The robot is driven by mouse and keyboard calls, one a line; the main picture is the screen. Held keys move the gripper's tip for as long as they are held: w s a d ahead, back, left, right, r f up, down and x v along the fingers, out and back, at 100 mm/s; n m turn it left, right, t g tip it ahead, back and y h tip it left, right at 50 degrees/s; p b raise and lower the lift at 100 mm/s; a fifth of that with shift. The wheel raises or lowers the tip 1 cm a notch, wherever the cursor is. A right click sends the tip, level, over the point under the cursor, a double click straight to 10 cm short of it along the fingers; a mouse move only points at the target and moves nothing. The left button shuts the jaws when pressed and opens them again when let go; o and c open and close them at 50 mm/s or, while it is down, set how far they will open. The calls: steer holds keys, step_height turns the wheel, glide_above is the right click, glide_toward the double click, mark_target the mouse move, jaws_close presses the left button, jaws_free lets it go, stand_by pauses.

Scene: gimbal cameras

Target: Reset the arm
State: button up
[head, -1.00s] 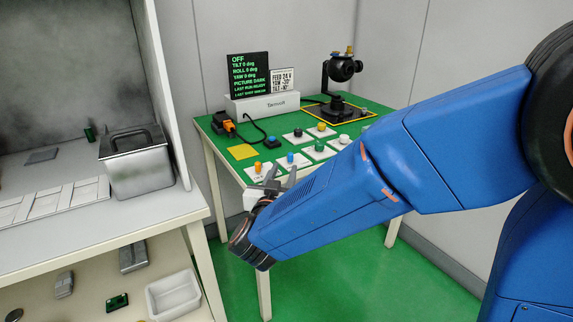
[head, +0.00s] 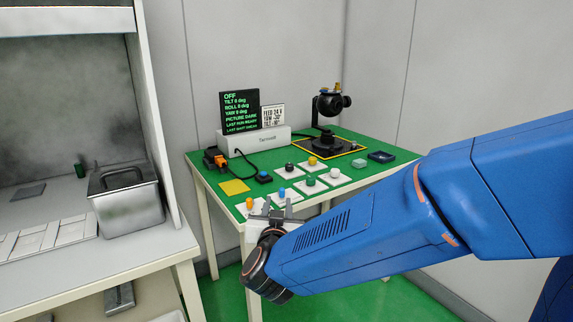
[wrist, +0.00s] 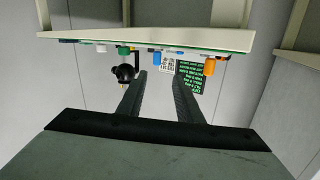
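My arm is blue and reaches in from the right in the head view. My gripper (head: 277,206) is at its end, by the front edge of the green-topped table (head: 228,206). Its two dark fingers stand apart. In the wrist view my gripper (wrist: 160,76) is open, with nothing between the fingers. That view is upside down, with the table edge (wrist: 150,40) across the top. A black gimbal with a camera (head: 329,104) stands at the table's back right, inside a yellow outline. The dark screen (head: 239,112) reads OFF in green.
Several coloured knobs on white cards, including an orange one (head: 249,203), lie near the table's front. A white box (head: 262,139) stands at the back. A cabinet with a lidded metal bin (head: 127,205) is on the left. Green floor shows below.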

steer(key=s+d+r+n+g+y, duration=0.25)
steer(key=d+g+y, duration=0.25)
steer(key=d, duration=0.5)
steer(key=s+d+f+g+h, duration=0.2)
steer(key=s+d+f+g, duration=0.1)
steer(key=s+d, duration=0.8)
steer(key=s+d+f+m+g+h, duration=0.1)
steer(key=s+d+f+g+h, duration=0.2)
steer(key=s+d+f, duration=0.3)
steer(key=s+d+g, duration=0.1)
steer(key=s+d, duration=0.4)
steer(key=s, duration=0.3)
steer(key=shift+d+f, duration=0.25)
steer(key=shift+w, duration=0.1)
